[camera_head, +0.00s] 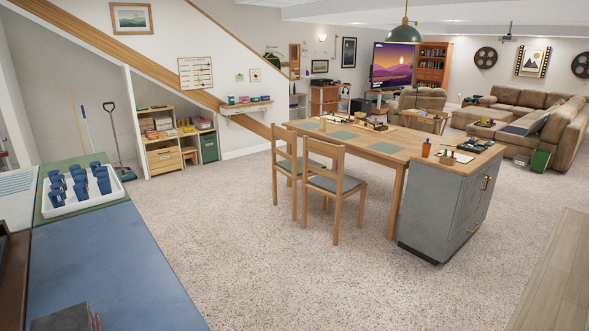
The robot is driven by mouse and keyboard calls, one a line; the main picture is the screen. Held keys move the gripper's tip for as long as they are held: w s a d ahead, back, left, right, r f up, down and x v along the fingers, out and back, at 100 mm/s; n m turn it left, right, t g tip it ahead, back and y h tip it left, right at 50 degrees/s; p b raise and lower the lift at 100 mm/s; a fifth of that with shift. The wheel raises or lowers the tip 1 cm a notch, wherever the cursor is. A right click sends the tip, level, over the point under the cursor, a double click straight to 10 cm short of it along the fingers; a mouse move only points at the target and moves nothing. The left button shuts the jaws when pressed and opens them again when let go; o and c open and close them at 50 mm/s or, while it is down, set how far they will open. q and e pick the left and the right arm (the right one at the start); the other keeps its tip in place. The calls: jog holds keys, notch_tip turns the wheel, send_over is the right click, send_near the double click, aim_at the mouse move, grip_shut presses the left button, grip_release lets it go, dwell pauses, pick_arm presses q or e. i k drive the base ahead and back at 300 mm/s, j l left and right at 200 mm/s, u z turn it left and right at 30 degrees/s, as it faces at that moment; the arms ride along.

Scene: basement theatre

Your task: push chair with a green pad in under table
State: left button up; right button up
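Two wooden chairs stand side by side along the near left side of a wooden table (392,158). The farther chair (275,160) has a seat pad that looks green (300,165), partly hidden by the nearer chair. The nearer chair (335,215) has a grey-blue pad (338,184). Both chairs are upright, with their backs toward me and their seats facing the table. Both backs stand out from the table edge; how far the seats reach under it is hard to tell. Neither of my grippers is in view.
A grey cabinet (440,209) adjoins the table's right end. A blue-topped surface (110,265) with a white tray of blue cups (78,207) fills the lower left. A wooden surface (560,275) is at lower right. Open carpet (240,250) lies between me and the chairs.

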aim_at(300, 168)
jog(key=i+l+z, duration=0.25)
jog(key=i+l, duration=0.15)
jog(key=i+l+z, duration=0.25)
jog(key=i, duration=0.25)
jog(key=i+l+z, duration=0.2)
jog(key=i, duration=0.3)
jog(key=i+u, duration=0.75)
jog(key=i+l+u, duration=0.1)
jog(key=i+u, duration=0.25)
jog(key=i+j+u, duration=0.2)
jog(key=i+u, duration=0.2)
jog(key=i, duration=0.45)
jog(key=i+u, duration=0.4)
jog(key=i, duration=0.45)
jog(key=i+z, duration=0.1)
jog(key=i, duration=0.4)
jog(key=i+z, duration=0.1)
jog(key=i, duration=0.4)
jog(key=i+j+z, duration=0.15)
jog(key=i, duration=0.35)
jog(key=i+j+z, duration=0.1)
jog(key=i, duration=0.4)
jog(key=i+j+z, duration=0.15)
jog(key=i+z, duration=0.3)
jog(key=i+j+z, duration=0.45)
jog(key=i+l, duration=0.1)
jog(key=i, duration=0.05)
